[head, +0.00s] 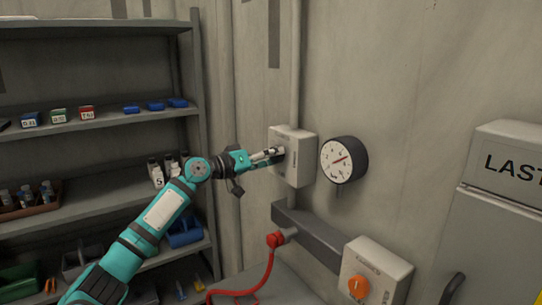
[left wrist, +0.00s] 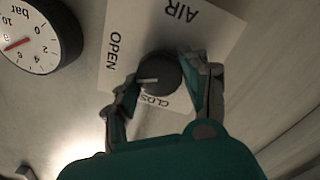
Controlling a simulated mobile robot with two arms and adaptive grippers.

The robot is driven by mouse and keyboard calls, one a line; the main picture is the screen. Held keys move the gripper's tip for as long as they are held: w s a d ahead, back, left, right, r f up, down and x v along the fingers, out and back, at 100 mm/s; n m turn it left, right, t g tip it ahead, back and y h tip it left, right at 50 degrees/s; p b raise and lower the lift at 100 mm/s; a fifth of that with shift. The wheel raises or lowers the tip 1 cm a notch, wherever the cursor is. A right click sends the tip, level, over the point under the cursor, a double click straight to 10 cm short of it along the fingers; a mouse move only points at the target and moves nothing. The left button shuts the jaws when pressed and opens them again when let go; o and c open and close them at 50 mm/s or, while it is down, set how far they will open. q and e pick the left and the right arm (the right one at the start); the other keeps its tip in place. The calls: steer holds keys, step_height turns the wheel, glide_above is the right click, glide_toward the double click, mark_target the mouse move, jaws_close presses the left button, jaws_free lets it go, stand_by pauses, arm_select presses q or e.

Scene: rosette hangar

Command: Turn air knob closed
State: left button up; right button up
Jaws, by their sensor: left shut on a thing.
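The air knob (left wrist: 160,74) is a dark round knob on a pale plate (left wrist: 205,35) marked AIR, OPEN and CLOSED. The CLOSED word is partly hidden by the knob and a finger. A light mark on the knob points to the picture's left, between the two words. In the head view the plate is on the front of a grey wall box (head: 300,160). My left gripper (head: 279,153) reaches it from the left. In the left wrist view its fingers (left wrist: 158,85) are shut on opposite sides of the knob. My right gripper is not in view.
A round bar gauge (head: 344,159) is right of the box, its red needle off zero. Below are a grey rail (head: 310,238), a red plug (head: 275,240) with cable, and a box with an orange knob (head: 358,287). Loaded shelves (head: 100,130) stand left.

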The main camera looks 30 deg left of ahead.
arm_select(q)
steer(key=shift+f+n+p, duration=0.1)
steer(key=shift+n+p, duration=3.1)
steer(key=shift+n, duration=3.2)
steer(key=o, duration=1.2)
steer(key=shift+a, duration=0.1)
steer(key=shift+c, duration=0.2)
steer(key=v, duration=1.2)
